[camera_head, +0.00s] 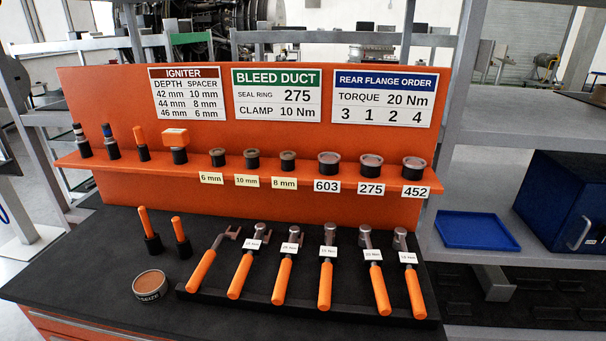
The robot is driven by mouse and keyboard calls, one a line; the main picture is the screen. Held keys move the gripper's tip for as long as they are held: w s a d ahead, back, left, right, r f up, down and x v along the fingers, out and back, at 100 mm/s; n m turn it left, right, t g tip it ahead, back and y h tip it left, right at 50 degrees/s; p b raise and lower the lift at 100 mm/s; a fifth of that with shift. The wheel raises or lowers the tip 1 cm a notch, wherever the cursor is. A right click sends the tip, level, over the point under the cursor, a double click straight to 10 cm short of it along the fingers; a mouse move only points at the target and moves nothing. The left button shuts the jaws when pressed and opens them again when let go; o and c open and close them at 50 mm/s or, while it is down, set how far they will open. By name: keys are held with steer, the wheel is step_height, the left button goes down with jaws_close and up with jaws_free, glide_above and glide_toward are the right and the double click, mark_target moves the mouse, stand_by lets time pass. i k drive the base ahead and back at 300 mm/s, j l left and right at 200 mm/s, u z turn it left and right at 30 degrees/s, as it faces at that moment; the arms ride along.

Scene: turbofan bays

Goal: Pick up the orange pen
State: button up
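Three slim orange pen-like sticks show, and I cannot tell which one is the orange pen. One orange stick (141,137) stands upright in a black holder on the orange shelf, at the left. A taller orange stick (145,222) stands slightly tilted in a black holder on the dark bench top below. A shorter orange stick (178,229) stands in another black holder just right of it. All three have their upper parts exposed. My gripper is not in view.
A round tin (150,285) stands in front of the bench sticks. A black rack (205,297) with several orange-handled tools lies to the right. The shelf (130,167) holds plugs, spacers and rings. A blue tray (470,230) and blue cabinet (560,205) are at right.

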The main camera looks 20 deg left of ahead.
mark_target(176, 221)
steer(key=u, duration=1.35)
steer(key=i+j, duration=0.1)
